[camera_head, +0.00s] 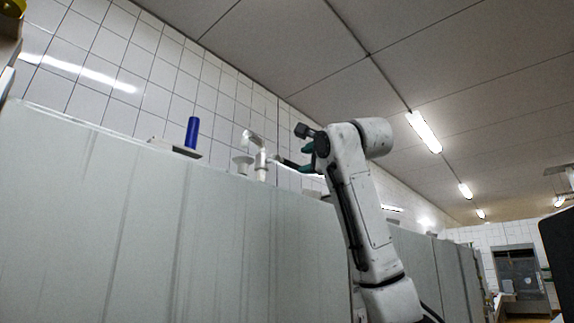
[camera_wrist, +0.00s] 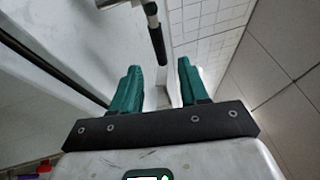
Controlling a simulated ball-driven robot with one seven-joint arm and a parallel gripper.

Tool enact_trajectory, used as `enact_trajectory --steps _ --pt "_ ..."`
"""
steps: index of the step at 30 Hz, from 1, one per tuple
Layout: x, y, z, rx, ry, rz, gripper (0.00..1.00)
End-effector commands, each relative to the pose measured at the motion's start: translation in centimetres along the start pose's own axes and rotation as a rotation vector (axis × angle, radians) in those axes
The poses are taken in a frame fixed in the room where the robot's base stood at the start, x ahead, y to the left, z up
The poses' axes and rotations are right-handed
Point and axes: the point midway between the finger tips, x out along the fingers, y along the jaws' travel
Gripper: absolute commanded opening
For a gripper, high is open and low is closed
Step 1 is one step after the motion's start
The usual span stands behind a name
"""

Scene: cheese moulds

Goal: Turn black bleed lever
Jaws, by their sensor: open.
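The black bleed lever (camera_wrist: 156,40) hangs from a white fitting at the top of the wrist view, and its free end points down toward the gap between my fingers. In the head view the lever (camera_head: 284,162) reaches right from the white fitting (camera_head: 261,160) on top of the pale wall of panels. My gripper (camera_head: 302,158) has teal fingers and is at the lever's right end. In the wrist view my gripper (camera_wrist: 160,67) is open, with one finger on each side of the lever's line. I cannot tell whether either finger touches it.
A blue cylinder (camera_head: 192,132) stands on a small ledge (camera_head: 176,149) left of the fitting. The tall pale panels (camera_head: 150,220) run below, close to my arm. A white tiled wall (camera_head: 140,65) is behind. Free air lies to the right under the ceiling.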

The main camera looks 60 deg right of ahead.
Motion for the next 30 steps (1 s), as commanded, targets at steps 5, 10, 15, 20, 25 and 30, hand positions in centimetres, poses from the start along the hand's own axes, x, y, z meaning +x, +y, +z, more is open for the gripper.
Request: enact_trajectory --steps 5,10,15,20,25,30 --pt "3.5 -0.3 -0.1 -0.001 0.002 0.006 0.44" --pt "6.4 -0.3 -0.1 -0.001 0.002 0.005 0.44" --pt "8.3 -0.2 0.0 -0.001 0.0 0.003 0.44" --pt "9.0 0.0 0.0 0.0 0.0 0.002 0.44" --pt "9.0 0.1 0.0 0.0 -0.001 0.001 0.44" --pt "9.0 0.1 0.0 0.0 -0.001 0.001 0.37"
